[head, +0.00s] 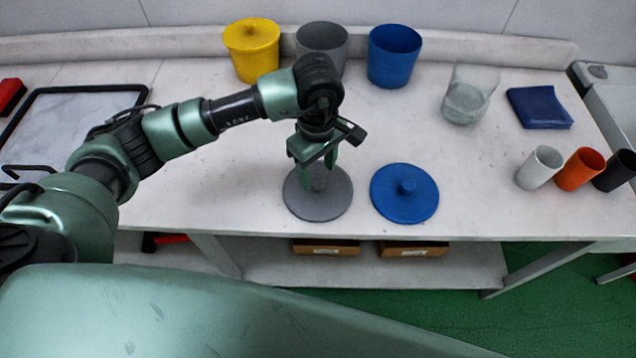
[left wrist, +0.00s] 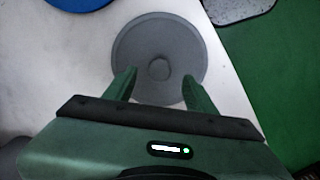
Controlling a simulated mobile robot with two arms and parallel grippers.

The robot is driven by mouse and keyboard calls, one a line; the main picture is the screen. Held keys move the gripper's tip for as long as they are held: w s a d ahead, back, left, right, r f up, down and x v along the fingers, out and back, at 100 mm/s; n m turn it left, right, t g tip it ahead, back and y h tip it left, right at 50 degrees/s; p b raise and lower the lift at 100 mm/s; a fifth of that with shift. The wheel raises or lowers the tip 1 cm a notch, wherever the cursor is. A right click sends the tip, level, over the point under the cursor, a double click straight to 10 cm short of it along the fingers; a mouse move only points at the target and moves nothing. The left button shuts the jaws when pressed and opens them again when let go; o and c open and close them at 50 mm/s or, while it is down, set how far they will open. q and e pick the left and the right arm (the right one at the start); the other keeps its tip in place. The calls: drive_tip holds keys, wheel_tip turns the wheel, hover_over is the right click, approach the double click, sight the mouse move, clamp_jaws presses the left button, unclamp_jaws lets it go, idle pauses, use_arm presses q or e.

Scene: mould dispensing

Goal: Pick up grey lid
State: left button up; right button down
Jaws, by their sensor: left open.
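The grey lid (head: 322,208) lies flat on the table near its front edge, with its knob up. My left gripper (head: 320,170) is open just above it, and its fingers partly cover the knob in the head view. In the left wrist view the lid (left wrist: 160,38) and its round knob (left wrist: 158,69) show clearly. The fingertips of my left gripper (left wrist: 159,78) stand apart on either side of the knob, with nothing between them held. My right gripper is not in view.
A blue lid (head: 404,195) lies just right of the grey lid. A lidded yellow bucket (head: 251,55), a grey bucket (head: 331,42) and a blue bucket (head: 392,58) stand at the back. Several cups, a clear container (head: 467,98) and a blue cloth (head: 538,107) are on the right.

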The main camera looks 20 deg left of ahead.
sight(318, 181)
use_arm(q)
drive_tip(key=shift+f+p, duration=0.3)
drive_tip(key=shift+f, duration=1.3)
clamp_jaws()
drive_tip(key=shift+r, duration=0.1)
